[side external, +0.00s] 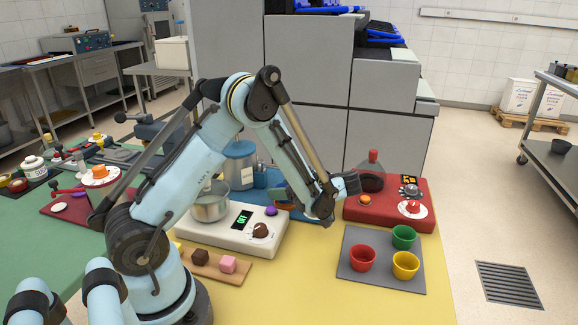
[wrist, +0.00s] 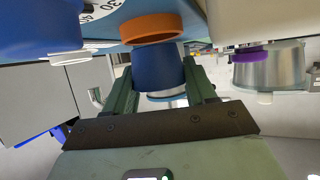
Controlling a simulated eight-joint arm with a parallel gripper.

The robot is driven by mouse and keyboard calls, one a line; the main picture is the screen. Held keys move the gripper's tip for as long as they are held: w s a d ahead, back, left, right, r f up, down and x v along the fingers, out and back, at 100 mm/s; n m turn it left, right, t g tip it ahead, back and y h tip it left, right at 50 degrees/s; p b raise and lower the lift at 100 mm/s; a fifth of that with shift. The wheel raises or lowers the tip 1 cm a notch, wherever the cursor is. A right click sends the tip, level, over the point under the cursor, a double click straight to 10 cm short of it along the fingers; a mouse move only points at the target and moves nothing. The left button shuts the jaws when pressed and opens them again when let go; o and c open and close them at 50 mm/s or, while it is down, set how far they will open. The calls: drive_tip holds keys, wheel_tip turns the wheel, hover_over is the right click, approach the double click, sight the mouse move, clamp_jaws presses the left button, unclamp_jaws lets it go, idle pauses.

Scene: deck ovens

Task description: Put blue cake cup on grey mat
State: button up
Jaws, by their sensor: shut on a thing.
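The grey mat (side external: 352,275) lies on the yellow worktop at the front right. A red cup (side external: 362,258), a green cup (side external: 403,237) and a yellow cup (side external: 405,265) stand on it. My gripper (side external: 345,187) is behind the mat, at the left edge of the red scale. In the wrist view, the blue cake cup (wrist: 158,68) sits between the two fingers, and my gripper (wrist: 165,85) is shut on it. My gripper and arm hide the cup in the side view. The mat is out of the wrist view.
The red scale (side external: 410,220) stands behind the mat. A white scale (side external: 225,232) with a steel pot (side external: 210,203) stands left of my gripper. An orange ring-like thing (wrist: 153,28) is close to the blue cup. The mat's front left part is bare.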

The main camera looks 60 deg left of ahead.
drive_tip(key=shift+f, duration=0.6)
drive_tip(key=shift+f, duration=0.1)
drive_tip(key=o, duration=1)
drive_tip(key=shift+o, duration=0.2)
drive_tip(key=shift+d+f, duration=0.1)
